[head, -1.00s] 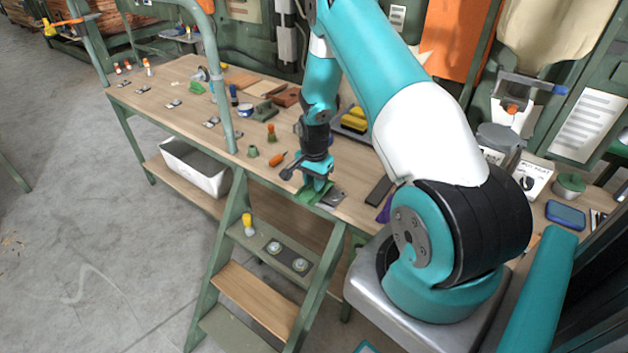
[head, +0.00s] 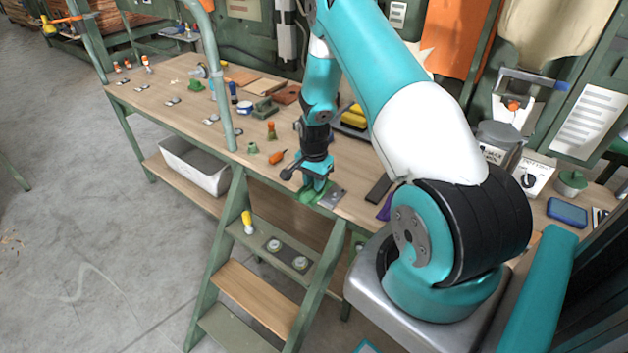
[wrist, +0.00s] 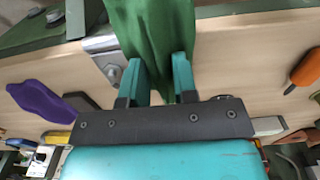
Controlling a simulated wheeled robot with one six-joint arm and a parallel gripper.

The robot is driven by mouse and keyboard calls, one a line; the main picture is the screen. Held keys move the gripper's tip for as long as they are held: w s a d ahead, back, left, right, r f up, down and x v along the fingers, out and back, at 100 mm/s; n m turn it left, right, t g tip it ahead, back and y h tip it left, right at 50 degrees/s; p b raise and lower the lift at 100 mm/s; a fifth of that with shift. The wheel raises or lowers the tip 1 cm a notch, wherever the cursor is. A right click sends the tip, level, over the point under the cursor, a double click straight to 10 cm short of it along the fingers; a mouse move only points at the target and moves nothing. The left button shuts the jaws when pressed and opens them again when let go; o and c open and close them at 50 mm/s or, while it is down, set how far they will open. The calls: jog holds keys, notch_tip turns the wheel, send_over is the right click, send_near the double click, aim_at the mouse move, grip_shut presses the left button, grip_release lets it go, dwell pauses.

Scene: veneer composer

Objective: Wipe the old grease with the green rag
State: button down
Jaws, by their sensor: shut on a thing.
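My gripper (head: 314,184) is low over the front edge of the workbench. It is shut on the green rag (head: 308,196), which bunches up between the fingers. In the wrist view, my gripper (wrist: 156,78) has the rag (wrist: 155,28) between its two teal fingers, and the cloth extends past them to the picture's top edge. A grey metal plate (head: 332,198) lies on the bench just right of the rag; it shows left of the rag in the wrist view (wrist: 106,52). I cannot make out any old grease in these frames.
An orange-handled tool (head: 278,157) lies left of my gripper. A purple thing (head: 385,208) and a dark flat bar (head: 379,189) lie to the right. A green stepladder (head: 262,285) stands in front of the bench. Several small parts lie on the bench's far left.

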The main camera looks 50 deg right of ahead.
jog(key=shift+f, duration=0.1)
jog(key=shift+w+d+b, duration=0.15)
jog(key=shift+d+b, duration=0.1)
jog(key=shift+d, duration=0.75)
jog(key=shift+w+d+b, duration=0.15)
jog(key=shift+d+b, duration=0.1)
jog(key=shift+d, duration=0.7)
jog(key=shift+s+a+p, duration=0.2)
jog(key=shift+a, duration=0.8)
jog(key=shift+s+a+p, duration=0.15)
jog(key=shift+a+p, duration=0.05)
jog(key=shift+a, duration=0.8)
notch_tip(320, 180, up, 7)
jog(key=p, duration=0.5)
